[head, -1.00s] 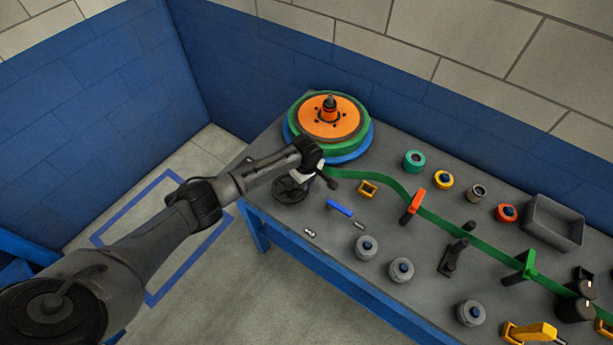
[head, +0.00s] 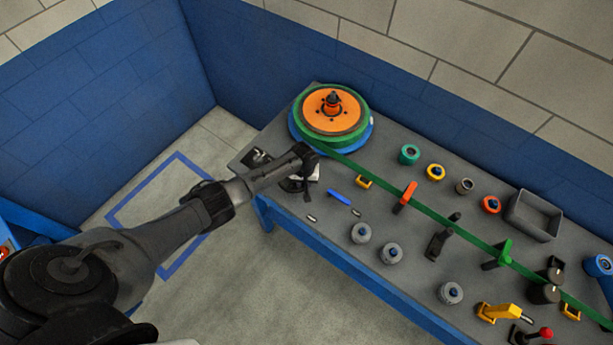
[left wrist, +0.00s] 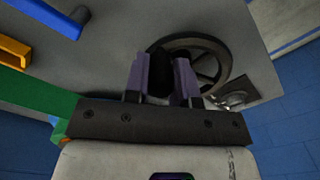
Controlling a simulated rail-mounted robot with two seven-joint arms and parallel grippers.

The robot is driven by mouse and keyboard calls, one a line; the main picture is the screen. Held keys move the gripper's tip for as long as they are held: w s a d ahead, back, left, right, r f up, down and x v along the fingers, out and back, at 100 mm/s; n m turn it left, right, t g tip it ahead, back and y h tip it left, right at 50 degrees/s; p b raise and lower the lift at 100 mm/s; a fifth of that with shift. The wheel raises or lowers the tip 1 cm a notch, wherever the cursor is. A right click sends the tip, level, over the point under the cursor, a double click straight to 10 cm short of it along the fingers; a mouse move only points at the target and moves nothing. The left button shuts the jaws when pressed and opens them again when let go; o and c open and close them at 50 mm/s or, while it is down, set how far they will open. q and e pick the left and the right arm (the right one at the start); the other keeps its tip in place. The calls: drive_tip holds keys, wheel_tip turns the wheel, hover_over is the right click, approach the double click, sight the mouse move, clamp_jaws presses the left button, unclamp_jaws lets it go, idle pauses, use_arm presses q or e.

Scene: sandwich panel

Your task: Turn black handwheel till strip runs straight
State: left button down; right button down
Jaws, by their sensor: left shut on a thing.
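The black handwheel (left wrist: 222,58) lies at the table's near left end. In the left wrist view its rim and spokes show behind my fingers. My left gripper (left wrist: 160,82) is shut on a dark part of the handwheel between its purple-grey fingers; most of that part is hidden. In the head view my left gripper (head: 306,178) is over the wheel and covers much of it. The green strip (head: 440,216) leaves the reel (head: 333,112) with the orange hub and runs in a nearly straight line past the orange and green guides. My right gripper is not in view.
A blue bar (head: 339,197) and several grey knobs (head: 391,253) stand near the front edge. A black lever (head: 437,245) stands beside the strip. A grey bin (head: 534,215) and a row of coloured rings are behind it. The floor in front is clear.

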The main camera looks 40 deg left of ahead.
use_arm(q)
drive_tip(key=shift+s+m+p, duration=0.3)
drive_tip(key=shift+s+m, duration=0.05)
drive_tip(key=shift+m, duration=0.35)
drive_tip(key=shift+a, duration=0.1)
drive_tip(key=c, duration=0.9)
unclamp_jaws()
drive_tip(key=shift+s, duration=0.1)
drive_tip(key=shift+c, duration=0.2)
drive_tip(key=shift+r, duration=0.1)
